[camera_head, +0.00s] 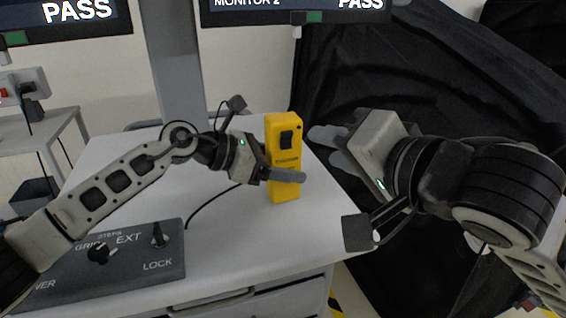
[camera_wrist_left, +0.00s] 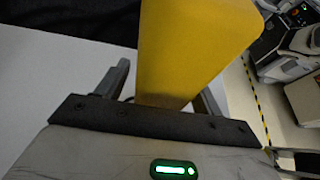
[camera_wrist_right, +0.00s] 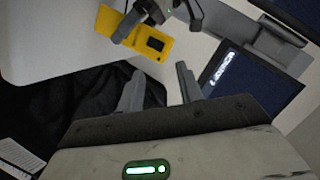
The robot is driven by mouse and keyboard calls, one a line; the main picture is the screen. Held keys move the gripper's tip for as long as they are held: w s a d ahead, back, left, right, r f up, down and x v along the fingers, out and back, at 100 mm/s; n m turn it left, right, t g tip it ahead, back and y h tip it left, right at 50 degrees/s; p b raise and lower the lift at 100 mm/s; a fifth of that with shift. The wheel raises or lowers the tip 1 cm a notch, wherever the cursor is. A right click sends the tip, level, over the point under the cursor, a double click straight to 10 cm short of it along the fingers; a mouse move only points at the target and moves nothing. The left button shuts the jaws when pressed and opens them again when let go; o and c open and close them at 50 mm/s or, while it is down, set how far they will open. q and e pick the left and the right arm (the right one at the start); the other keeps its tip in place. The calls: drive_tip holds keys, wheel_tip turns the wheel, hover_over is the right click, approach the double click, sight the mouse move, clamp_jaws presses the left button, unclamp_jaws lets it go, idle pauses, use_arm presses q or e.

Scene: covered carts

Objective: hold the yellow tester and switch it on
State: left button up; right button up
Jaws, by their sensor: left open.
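The yellow tester (camera_head: 284,190) stands upright on the white table, with a black rocker switch (camera_head: 287,139) high on its face. It fills the middle of the left wrist view (camera_wrist_left: 190,50) and shows in the right wrist view (camera_wrist_right: 150,50). My left gripper (camera_head: 283,174) is open, with its fingers on either side of the tester's lower half. I cannot tell whether they touch it. My right gripper (camera_head: 330,145) is open and empty, to the right of the tester and apart from it. Its two fingers show separated in the right wrist view (camera_wrist_right: 160,88).
A dark control box (camera_head: 130,275) with a knob and a toggle lies at the table's front left, with a cable. Two monitors (camera_head: 300,8) hang above, reading PASS. A black cover (camera_head: 340,75) drapes behind on the right. Bare white table (camera_head: 240,235) lies before the tester.

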use_arm(q)
drive_tip(key=c, duration=1.2)
use_arm(e)
drive_tip(key=shift+w, duration=0.2)
clamp_jaws()
drive_tip(key=w+d+n+t+y, duration=0.4)
drive_tip(key=w+n+y, duration=0.25)
drive_tip(key=n, duration=1.05)
drive_tip(key=s+f+n+g+y, duration=0.1)
drive_tip(key=f+n+g+y, duration=0.1)
drive_tip(key=n, duration=0.6)
drive_tip(key=s+d+f+n+g+y, duration=0.1)
drive_tip(key=s+f+n+g+y, duration=0.1)
drive_tip(key=f+n, duration=0.3)
drive_tip(key=s+d+f+n+g+y, duration=0.1)
drive_tip(key=s+f+n+g+y, duration=0.1)
drive_tip(key=n, duration=0.9)
drive_tip(key=shift+s+d+f+g+y, duration=0.1)
drive_tip(key=shift+f+g+y, duration=0.1)
drive_tip(key=shift+f+g, duration=0.3)
drive_tip(key=shift+s+f+g+y, duration=0.15)
drive_tip(key=shift+f+g, duration=0.15)
drive_tip(key=shift+g, duration=0.3)
